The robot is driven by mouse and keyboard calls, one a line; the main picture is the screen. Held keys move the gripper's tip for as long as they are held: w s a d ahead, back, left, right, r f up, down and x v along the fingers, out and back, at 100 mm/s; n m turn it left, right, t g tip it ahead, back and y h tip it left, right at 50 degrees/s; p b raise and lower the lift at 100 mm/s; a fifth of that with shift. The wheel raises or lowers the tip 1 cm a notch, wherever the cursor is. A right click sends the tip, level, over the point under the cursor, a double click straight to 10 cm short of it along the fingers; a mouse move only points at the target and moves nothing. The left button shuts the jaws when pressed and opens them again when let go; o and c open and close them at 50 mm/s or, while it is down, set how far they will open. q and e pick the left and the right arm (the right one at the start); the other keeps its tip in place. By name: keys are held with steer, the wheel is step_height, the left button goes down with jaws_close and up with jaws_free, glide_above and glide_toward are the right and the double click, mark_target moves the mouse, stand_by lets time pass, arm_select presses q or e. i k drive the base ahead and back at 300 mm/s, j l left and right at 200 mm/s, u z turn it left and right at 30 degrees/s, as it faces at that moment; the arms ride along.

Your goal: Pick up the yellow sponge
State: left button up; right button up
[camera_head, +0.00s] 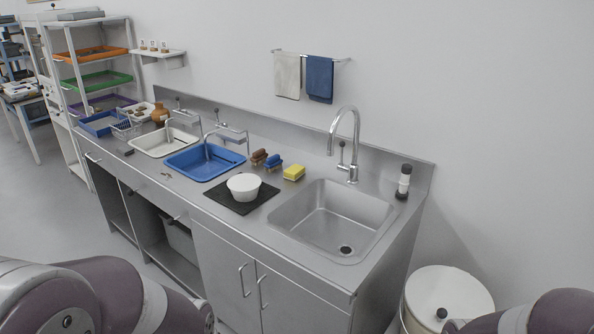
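The yellow sponge (294,172) lies on the steel counter (285,210), just left of the sink and right of two brushes. It looks like a small block with a darker lower edge. Nothing rests on it. Parts of my arms show at the bottom left and bottom right corners, but neither gripper is in the view.
Close to the sponge are a blue brush (273,161), a brown brush (259,156), a white bowl (244,186) on a black mat (222,196), and the sink (330,215) with a tall faucet (355,140). A blue basin (184,162) stands further left. A white bin (448,291) stands right of the counter.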

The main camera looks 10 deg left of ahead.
mark_target(295, 172)
steer(key=i+l+u, duration=0.15)
steer(key=i+u, duration=0.15)
steer(key=u, duration=0.15)
steer(key=i+l+u, duration=0.2)
steer(key=u, duration=0.3)
steer(key=i+j+z, duration=0.1)
steer(key=z, duration=0.55)
steer(key=i, duration=0.1)
